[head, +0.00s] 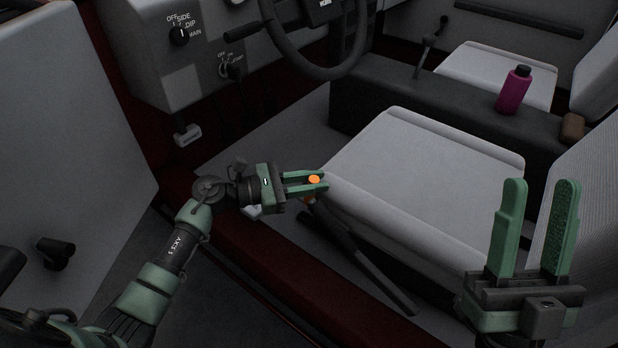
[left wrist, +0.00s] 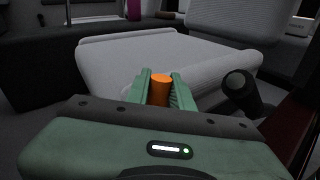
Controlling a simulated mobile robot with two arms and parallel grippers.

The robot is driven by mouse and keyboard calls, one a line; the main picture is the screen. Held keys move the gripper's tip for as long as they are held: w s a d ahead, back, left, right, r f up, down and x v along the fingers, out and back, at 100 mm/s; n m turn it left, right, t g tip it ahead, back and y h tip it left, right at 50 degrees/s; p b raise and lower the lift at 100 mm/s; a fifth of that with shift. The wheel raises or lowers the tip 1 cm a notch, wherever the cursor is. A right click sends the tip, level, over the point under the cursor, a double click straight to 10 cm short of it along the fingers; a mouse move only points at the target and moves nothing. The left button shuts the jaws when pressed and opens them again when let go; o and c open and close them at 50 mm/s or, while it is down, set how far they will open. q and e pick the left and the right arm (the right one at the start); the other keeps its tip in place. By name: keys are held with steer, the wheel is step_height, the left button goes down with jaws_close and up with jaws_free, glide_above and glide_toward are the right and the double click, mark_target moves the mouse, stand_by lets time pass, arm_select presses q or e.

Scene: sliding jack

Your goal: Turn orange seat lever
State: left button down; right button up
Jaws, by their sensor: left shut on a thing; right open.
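The orange seat lever (head: 314,180) shows as a small orange knob at the front left corner of the grey driver's seat (head: 425,150). My left gripper (head: 318,181) is shut on it, with one green finger on each side. In the left wrist view the lever (left wrist: 160,90) stands upright between the fingers (left wrist: 159,88), and the seat (left wrist: 150,62) is right behind. The lower part of the lever is mostly hidden. My right gripper (head: 540,225) is open and empty, fingers up, in front of the seat's right side.
A dark bar with a handle (head: 365,265) slants along the seat's near side, close to my left gripper. The steering wheel (head: 318,65) is above and behind. A magenta bottle (head: 513,92) stands on the dark centre console (head: 385,100). The open door (head: 65,120) is at left.

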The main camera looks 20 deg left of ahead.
arm_select(q)
steer(key=shift+s+d+r+m+y+p, duration=0.15)
steer(key=shift+d+r+m+y+p, duration=0.15)
steer(key=shift+d+r+p, duration=0.15)
steer(key=d+p, duration=0.1)
steer(key=s+d+r+m+y+p, duration=0.1)
steer(key=p, duration=0.1)
steer(key=shift+d+r+m+g, duration=0.15)
steer(key=shift+d+m+g, duration=0.05)
steer(key=shift+m+g, duration=0.1)
arm_select(e)
steer(key=w+f+g+h, duration=0.2)
steer(key=w+f+g, duration=0.2)
steer(key=f, duration=0.5)
steer(key=w+f+g+h, duration=0.2)
steer(key=w+f+g, duration=0.1)
steer(key=f+g, duration=0.5)
step_height(320, 180, down, 2)
steer(key=shift+w+d+f+g, duration=0.15)
steer(key=shift+w+d+g, duration=0.15)
steer(key=shift+w+d, duration=0.05)
arm_select(q)
steer(key=c, duration=1.2)
jaws_free()
steer(key=shift+c, duration=0.2)
